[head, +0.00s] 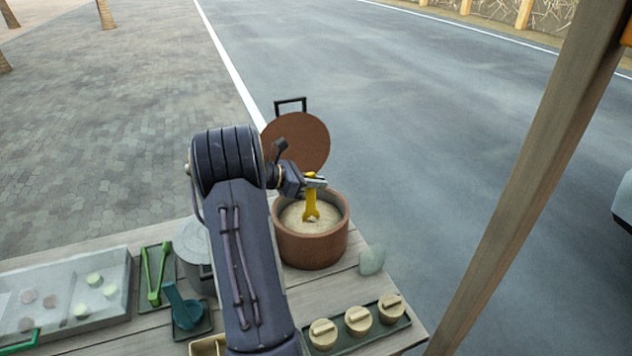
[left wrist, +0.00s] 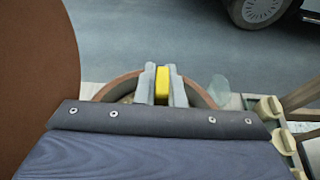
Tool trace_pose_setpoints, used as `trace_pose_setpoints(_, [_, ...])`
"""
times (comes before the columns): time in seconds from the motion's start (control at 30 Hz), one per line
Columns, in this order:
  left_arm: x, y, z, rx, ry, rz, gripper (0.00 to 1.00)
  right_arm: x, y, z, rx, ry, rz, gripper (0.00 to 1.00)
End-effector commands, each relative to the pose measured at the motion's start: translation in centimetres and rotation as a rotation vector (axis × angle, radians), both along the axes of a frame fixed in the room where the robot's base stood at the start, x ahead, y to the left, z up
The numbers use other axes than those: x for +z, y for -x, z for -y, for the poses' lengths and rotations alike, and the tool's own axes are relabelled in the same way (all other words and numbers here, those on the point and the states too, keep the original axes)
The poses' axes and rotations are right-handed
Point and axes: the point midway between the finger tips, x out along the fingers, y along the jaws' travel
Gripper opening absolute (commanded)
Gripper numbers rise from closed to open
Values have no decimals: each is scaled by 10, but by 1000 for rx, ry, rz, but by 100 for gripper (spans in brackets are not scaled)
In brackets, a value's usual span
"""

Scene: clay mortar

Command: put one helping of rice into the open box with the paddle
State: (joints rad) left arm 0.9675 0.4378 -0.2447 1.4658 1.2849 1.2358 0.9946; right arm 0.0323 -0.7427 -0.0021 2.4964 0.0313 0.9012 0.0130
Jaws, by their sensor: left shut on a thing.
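My left gripper (head: 316,183) is shut on the yellow paddle (head: 311,204), above the brown round pot (head: 313,250). The paddle points down, and its lower end is at the pale rice (head: 296,217) inside the pot; I cannot tell how deep it goes. The left wrist view shows the fingers (left wrist: 162,88) closed on the yellow handle (left wrist: 162,84), with the pot's rim (left wrist: 118,84) behind. A beige open-topped box (head: 206,347) shows partly at the bottom edge, beside my left arm, which hides the rest. My right gripper is not in view.
The pot's brown lid (head: 300,143) stands raised behind it. A green tray (head: 355,336) holds three round lidded containers at the front right. Green tongs (head: 156,274), a teal scoop (head: 182,306) and a clear case (head: 100,262) are left.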

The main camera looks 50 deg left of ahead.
Motion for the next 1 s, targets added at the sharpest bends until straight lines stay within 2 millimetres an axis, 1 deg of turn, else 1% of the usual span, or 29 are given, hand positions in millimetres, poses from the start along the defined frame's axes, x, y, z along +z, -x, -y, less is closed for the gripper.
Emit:
trace_pose_setpoints(0.17, [4, 0, 0, 0, -1, 1, 0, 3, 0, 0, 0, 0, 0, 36])
trace_pose_setpoints(0.27, [11, 0, 0, -1, -1, 1, 0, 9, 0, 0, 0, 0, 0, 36])
trace_pose_setpoints(1.0, [86, 0, 0, 0, -1, 1, 0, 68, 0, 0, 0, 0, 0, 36])
